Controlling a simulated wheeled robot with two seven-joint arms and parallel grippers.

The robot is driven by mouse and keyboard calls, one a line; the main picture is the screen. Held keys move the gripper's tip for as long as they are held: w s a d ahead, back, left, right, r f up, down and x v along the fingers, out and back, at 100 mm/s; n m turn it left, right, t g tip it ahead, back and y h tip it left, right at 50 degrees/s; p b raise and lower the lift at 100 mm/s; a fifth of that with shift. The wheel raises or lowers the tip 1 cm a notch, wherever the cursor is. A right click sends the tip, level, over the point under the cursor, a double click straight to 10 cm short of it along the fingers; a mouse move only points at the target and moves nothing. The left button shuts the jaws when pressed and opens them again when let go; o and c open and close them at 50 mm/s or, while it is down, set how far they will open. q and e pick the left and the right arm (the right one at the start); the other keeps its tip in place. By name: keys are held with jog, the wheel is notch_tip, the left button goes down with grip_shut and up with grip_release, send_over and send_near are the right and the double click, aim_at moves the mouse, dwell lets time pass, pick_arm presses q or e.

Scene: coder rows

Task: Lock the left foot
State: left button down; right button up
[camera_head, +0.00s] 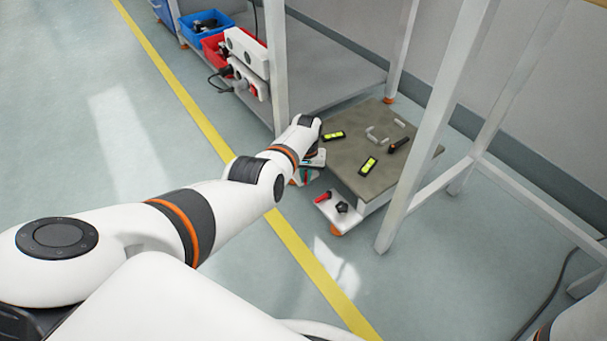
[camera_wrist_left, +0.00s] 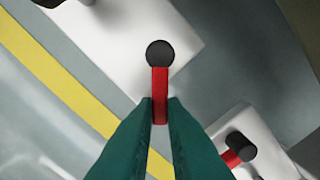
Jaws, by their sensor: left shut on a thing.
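In the left wrist view, the green fingers of my left gripper (camera_wrist_left: 160,112) are shut on a red lever (camera_wrist_left: 160,88) with a round black knob (camera_wrist_left: 160,53). The knob sticks out past the fingertips, over a white plate (camera_wrist_left: 105,25). In the head view my left gripper (camera_head: 304,176) is at the left corner of the low olive-topped platform (camera_head: 350,150), partly hidden by my wrist. A second red lever (camera_head: 322,197) lies on the platform's white front foot plate, also seen in the left wrist view (camera_wrist_left: 232,157). My right gripper is not in view.
White frame posts (camera_head: 435,120) stand right of the platform. Two yellow-green levels (camera_head: 368,165) and a black-handled tool (camera_head: 398,146) lie on its top. Blue (camera_head: 205,24) and red bins stand behind left. A yellow floor line runs past; floor left of it is clear.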

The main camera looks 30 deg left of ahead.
pick_arm(q)
jog(key=shift+d+n, duration=0.15)
jog(key=shift+n, duration=0.25)
jog(key=c, duration=1.5)
grip_release()
jog(key=shift+w, duration=0.1)
